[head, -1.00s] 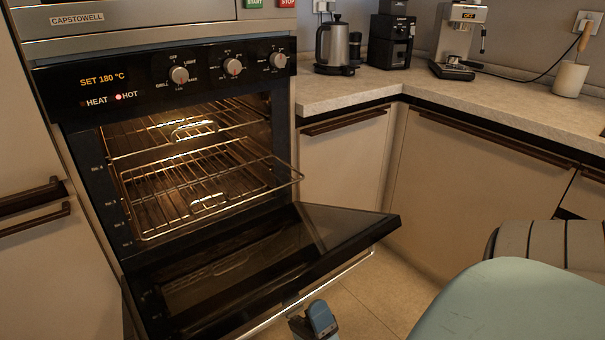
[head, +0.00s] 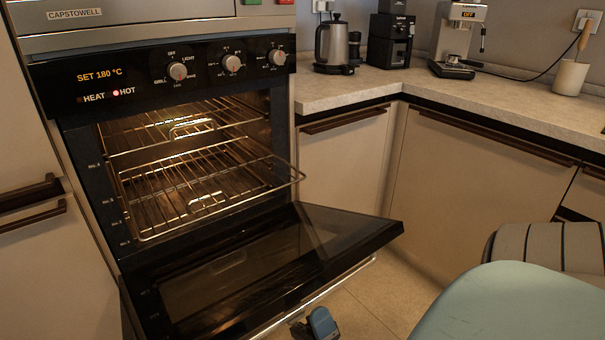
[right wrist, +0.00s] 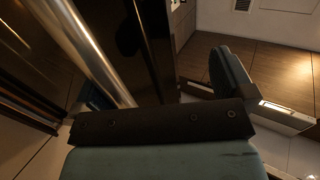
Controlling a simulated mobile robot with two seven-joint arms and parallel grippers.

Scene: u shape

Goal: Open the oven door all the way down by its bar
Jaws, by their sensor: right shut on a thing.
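The oven (head: 190,200) stands at the left, lit inside. Its black glass door (head: 350,228) is swung far down and out from its bottom edge. Its outer edge appears tilted up somewhat. The silver bar (head: 338,283) runs along the door's outer side, partly hidden by the door. My right gripper (head: 315,325) is at the bar, at the bottom edge of the head view, shut on it. In the right wrist view the bar (right wrist: 88,48) runs up to the left from the gripper, with one dark finger (right wrist: 230,75) showing clearly. My left gripper is out of view.
Two wire racks (head: 205,180) sit in the oven, the lower one pulled partly out. A counter (head: 460,105) with a kettle (head: 332,45) and coffee machine (head: 458,40) is behind. A striped seat (head: 545,245) stands at the right. Some floor (head: 365,300) is clear beside the door.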

